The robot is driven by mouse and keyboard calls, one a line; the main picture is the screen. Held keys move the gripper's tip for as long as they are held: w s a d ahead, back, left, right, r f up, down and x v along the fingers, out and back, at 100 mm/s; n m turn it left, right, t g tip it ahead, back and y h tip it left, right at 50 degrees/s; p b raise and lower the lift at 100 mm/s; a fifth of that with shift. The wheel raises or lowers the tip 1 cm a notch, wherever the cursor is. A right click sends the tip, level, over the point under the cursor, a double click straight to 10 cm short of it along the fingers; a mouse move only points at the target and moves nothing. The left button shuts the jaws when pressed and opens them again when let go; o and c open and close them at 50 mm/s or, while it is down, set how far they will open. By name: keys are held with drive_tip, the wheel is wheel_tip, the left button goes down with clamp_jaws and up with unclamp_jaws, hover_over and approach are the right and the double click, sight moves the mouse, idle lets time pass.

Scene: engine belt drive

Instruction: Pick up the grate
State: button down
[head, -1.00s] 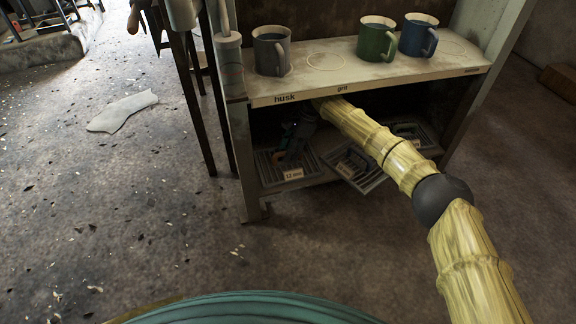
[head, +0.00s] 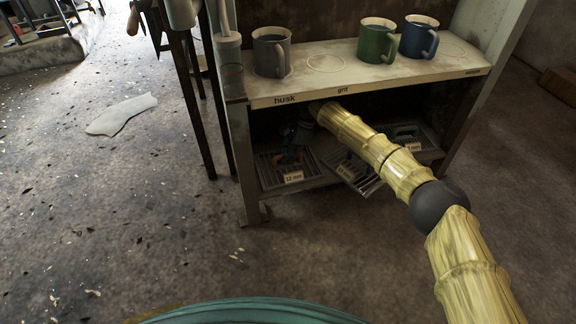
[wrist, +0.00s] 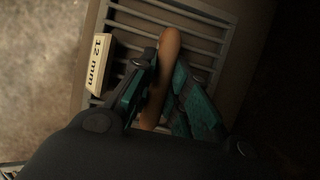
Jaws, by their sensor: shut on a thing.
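The grate marked "12 mm" (head: 270,178) lies on the lower shelf at the left. In the wrist view the slatted grate (wrist: 205,25) fills the area beyond my gripper, with its label (wrist: 99,62) at the left. A brown rounded handle (wrist: 166,75) stands over the slats. My gripper (wrist: 165,90) is shut on this handle, with a finger on each side. In the head view my gripper (head: 290,150) is over the same grate, dark and partly shadowed. I cannot tell whether the grate is clear of the shelf.
Two more grates lie on the lower shelf, a middle one (head: 350,172) set askew and one at the right (head: 425,140). The upper shelf (head: 345,82) is above my arm and holds a grey mug (head: 270,55), a green mug (head: 377,42) and a blue mug (head: 417,38).

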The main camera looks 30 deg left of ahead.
drive_tip(key=shift+r, duration=0.15)
wheel_tip(320, 180, up, 3)
drive_tip(key=p, duration=0.2)
drive_tip(key=shift+r+p, duration=0.15)
drive_tip(key=shift+p, duration=0.2)
drive_tip(key=shift+d+r, duration=0.1)
drive_tip(key=shift+d, duration=0.1)
drive_tip(key=s+d+r+p, duration=0.1)
drive_tip(key=s+d+p, duration=0.6)
drive_tip(key=d, duration=0.5)
drive_tip(key=shift+s+r+p, duration=0.15)
drive_tip(key=shift+s+p, duration=0.2)
drive_tip(key=shift+s, duration=1.05)
drive_tip(key=shift+d, duration=0.2)
